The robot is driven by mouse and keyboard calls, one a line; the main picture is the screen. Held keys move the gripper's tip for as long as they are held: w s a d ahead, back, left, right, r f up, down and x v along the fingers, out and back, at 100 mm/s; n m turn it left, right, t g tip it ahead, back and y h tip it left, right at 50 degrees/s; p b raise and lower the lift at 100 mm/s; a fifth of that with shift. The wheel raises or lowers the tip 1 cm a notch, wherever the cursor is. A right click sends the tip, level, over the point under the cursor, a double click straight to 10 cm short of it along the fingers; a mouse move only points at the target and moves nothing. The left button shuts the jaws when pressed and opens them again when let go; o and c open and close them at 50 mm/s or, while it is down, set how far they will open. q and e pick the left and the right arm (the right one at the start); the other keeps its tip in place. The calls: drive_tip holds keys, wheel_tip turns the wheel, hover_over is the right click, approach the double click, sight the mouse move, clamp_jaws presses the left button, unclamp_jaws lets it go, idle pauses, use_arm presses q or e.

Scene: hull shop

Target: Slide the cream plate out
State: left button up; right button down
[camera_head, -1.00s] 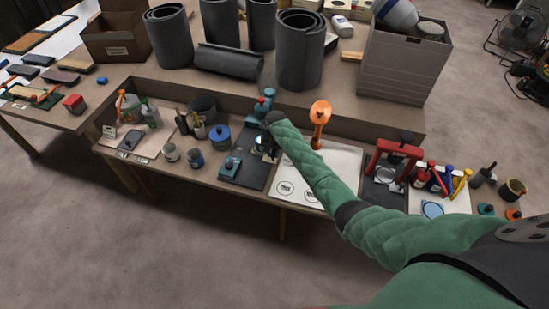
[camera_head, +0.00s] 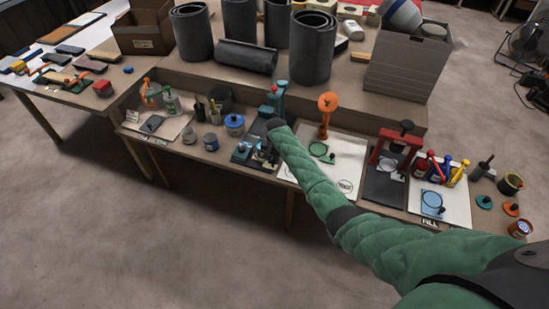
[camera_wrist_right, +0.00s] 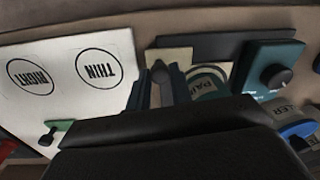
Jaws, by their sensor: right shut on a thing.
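The cream plate (camera_wrist_right: 174,58) shows in the right wrist view as a pale slab at my right gripper's fingers (camera_wrist_right: 161,86). The fingers are shut on it, and they hide part of it. A dark bar lies behind it and a green round lettered piece beside it. In the head view my right gripper (camera_head: 262,153) is over the dark teal-fitted station in the middle of the bench; the wrist and sleeve hide much of it, and I cannot make out the plate there. My left gripper is not in view.
A red press (camera_head: 396,150) stands farther right. A blue-lidded pot (camera_head: 235,124) stands to the left. Dark rolls stand behind.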

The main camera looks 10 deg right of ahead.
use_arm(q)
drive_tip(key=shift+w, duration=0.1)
use_arm(e)
drive_tip(key=shift+s+a+f, duration=0.1)
drive_tip(key=shift+a, duration=0.05)
drive_tip(key=c, duration=1.3)
unclamp_jaws()
drive_tip(key=shift+o, duration=0.2)
drive_tip(key=shift+s, duration=0.1)
drive_tip(key=shift+r, duration=0.4)
wheel_tip(320, 180, up, 6)
drive_tip(key=shift+f+b, duration=0.15)
drive_tip(key=shift+b, duration=0.9)
drive_tip(key=shift+d+r, duration=0.2)
drive_tip(key=shift+r, duration=0.55)
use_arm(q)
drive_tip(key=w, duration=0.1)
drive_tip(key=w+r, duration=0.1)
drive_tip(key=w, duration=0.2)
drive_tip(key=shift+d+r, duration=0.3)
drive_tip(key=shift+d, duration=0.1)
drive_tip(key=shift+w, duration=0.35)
